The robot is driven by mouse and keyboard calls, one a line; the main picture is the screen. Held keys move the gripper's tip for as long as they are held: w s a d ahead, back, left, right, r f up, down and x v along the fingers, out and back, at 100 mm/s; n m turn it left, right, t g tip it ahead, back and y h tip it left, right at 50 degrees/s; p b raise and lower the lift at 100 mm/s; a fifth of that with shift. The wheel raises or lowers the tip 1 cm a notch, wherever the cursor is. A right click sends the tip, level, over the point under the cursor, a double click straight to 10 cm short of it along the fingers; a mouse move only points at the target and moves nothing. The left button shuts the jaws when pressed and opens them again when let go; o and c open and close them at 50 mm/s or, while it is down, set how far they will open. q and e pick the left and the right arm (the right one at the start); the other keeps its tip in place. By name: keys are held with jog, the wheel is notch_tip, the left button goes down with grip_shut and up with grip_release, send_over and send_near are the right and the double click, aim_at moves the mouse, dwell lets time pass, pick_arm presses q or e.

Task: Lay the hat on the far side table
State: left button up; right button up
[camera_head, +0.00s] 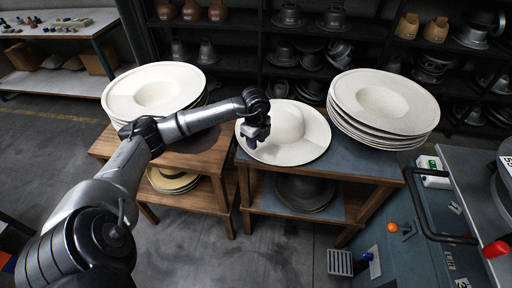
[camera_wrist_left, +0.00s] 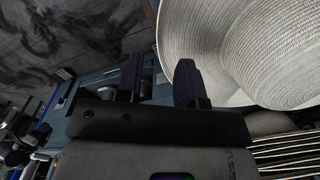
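The cream hat (camera_head: 292,128), with a round crown and wide brim, appears to rest crown up on the blue-grey top of a wooden side table (camera_head: 345,160). It also fills the upper right of the left wrist view (camera_wrist_left: 262,45). My left gripper (camera_head: 252,140) is at the brim's left edge. In the left wrist view its two dark fingers (camera_wrist_left: 158,82) are apart with nothing between them, and the hat is beside and beyond the right finger. Whether that finger touches the brim I cannot tell. My right gripper is in neither view.
A stack of cream hat blanks (camera_head: 385,105) stands right of the hat. Another stack (camera_head: 152,92) stands on a brown-topped table (camera_head: 205,160) to the left. Dark shelves (camera_head: 262,68) line the back. A blue-grey machine (camera_head: 425,245) with a black handle is at right.

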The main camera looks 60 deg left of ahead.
pick_arm(q)
jog(key=w+d+r+t+h, duration=0.1)
jog(key=d+r+t+h, duration=0.2)
jog(key=d+t+h, duration=0.8)
jog(key=w+d+r+t+h, duration=0.1)
jog(key=d+r+t, duration=0.3)
jog(key=d, duration=1.5)
jog(key=s+a+f+n+g+y, duration=0.1)
jog(key=s+a+f+n+y, duration=0.1)
jog(key=s+f+n+y, duration=0.35)
jog(key=s+a+f+n+y, duration=0.3)
jog(key=f+n+y, duration=0.3)
jog(key=n+y, duration=0.25)
jog(key=s+d+f+m+g+h, duration=0.1)
jog(key=s+d+f+g, duration=0.2)
jog(key=s, duration=0.5)
jog(key=s+d+f+m+g+h, duration=0.1)
jog(key=s+d+f+g, duration=0.2)
jog(key=s+f+g, duration=0.2)
jog(key=s+g, duration=0.2)
jog(key=s, duration=0.1)
jog(key=shift+s+d+p, duration=0.15)
jog(key=shift+s+p, duration=0.1)
jog(key=shift+p, duration=0.05)
